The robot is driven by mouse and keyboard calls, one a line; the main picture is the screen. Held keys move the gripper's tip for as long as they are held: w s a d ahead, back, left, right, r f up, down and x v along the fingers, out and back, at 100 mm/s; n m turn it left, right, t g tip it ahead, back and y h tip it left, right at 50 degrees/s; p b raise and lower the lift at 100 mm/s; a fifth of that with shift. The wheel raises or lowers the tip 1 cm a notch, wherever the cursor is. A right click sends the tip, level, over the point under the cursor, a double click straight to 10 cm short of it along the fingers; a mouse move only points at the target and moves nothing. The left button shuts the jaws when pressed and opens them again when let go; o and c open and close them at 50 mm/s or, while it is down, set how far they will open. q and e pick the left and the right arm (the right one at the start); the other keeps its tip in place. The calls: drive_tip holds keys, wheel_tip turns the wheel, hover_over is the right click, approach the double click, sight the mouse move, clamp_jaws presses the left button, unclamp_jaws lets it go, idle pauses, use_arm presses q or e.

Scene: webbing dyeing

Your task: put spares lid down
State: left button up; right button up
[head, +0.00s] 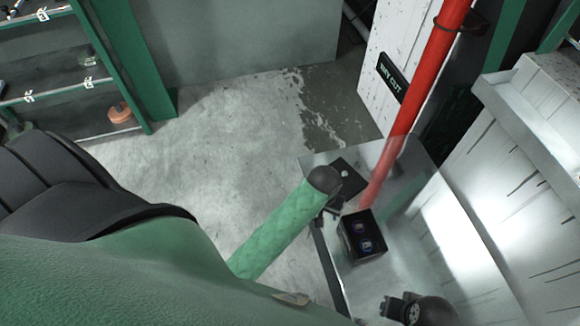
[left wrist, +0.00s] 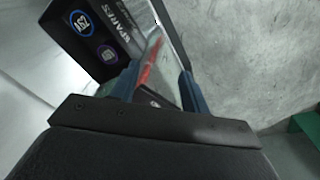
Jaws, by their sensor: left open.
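A flat black square (head: 347,174), which looks like the spares lid, lies on the shiny table; a small pale mark shows on it. Part of a dark flat piece, likely the same one, shows between my fingers in the left wrist view (left wrist: 160,98). My left gripper (head: 334,208) is open and empty, between lid and box. My right gripper (head: 398,307) is at the bottom; its fingers are unclear.
The shiny table (head: 400,215) has a dark left edge and bare room right of the box. A red pipe (head: 420,80) rises behind it. A white panelled wall (head: 510,190) is at right, shelves (head: 70,90) at far left. The floor is clear.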

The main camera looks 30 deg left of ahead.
use_arm(q)
drive_tip(key=s+a+r+m, duration=0.1)
drive_tip(key=s+r, duration=0.2)
drive_tip(key=s, duration=0.6)
drive_tip(key=s+a+r+m, duration=0.1)
drive_tip(key=s+r, duration=0.3)
drive_tip(key=s, duration=0.5)
drive_tip(key=shift+s+r+m+t, duration=0.2)
drive_tip(key=shift+s+m+t, duration=0.2)
